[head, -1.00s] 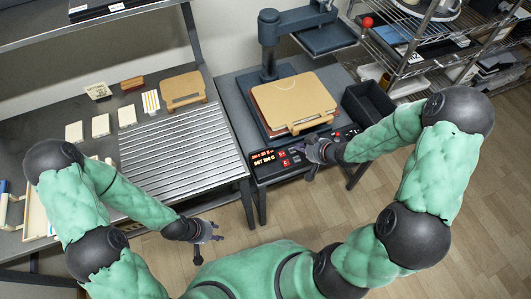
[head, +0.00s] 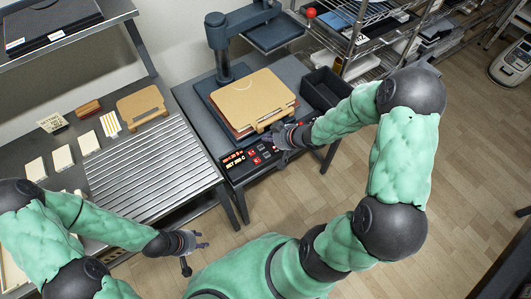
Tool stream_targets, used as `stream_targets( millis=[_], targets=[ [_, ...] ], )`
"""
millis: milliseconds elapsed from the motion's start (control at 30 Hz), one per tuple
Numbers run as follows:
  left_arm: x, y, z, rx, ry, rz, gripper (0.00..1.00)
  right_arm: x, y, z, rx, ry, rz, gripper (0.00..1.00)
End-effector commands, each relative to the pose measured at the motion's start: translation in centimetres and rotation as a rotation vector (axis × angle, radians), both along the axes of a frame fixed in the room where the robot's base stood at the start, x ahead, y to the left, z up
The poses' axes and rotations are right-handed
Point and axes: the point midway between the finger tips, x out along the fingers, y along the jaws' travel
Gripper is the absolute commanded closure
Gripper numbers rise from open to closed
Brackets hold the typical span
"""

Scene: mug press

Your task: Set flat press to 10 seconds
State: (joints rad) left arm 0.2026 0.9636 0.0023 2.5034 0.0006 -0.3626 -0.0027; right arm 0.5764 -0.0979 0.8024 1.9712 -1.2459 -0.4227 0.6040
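The flat press (head: 214,68) stands on a dark table in the head view. A tan board (head: 252,100) with a handle at its front lies on its base. Its control panel (head: 262,152) is on the front edge, with a red-lit display (head: 235,161) in two lines; the upper line is too small to read. My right gripper (head: 277,150) is at the right part of the panel, fingers apart and empty; whether it touches a button cannot be told, and it hides part of the panel. My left gripper (head: 197,256) is open and empty, in front of the tables.
A black bin (head: 327,90) stands to the right of the press. A slatted metal table (head: 150,170) is on the left, with several pale blocks, cards and a wooden board (head: 142,106) behind it. A wire shelf (head: 370,35) stands at the back right.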

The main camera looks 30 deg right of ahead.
Motion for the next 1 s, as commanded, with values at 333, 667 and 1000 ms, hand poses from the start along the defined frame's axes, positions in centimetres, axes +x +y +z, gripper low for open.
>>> stream_targets(
  millis=[333, 667, 1000],
  targets=[
    [0.0, 0.0, -0.2, 0.0, 0.0, 0.0, 0.6, 0.0, 0.0, -0.2, -0.001, 0.0, 0.001, 1.0],
    [0.0, 0.0, -2.2, 0.0, 0.0, 0.0, 0.6, 0.0, 0.0, -2.0, -0.001, -0.001, 0.001, 1.0],
    [0.0, 0.0, -6.1, 0.0, 0.0, 0.0, 0.6, 0.0, 0.0, -5.2, -0.002, -0.001, 0.0, 1.0]
  ],
)
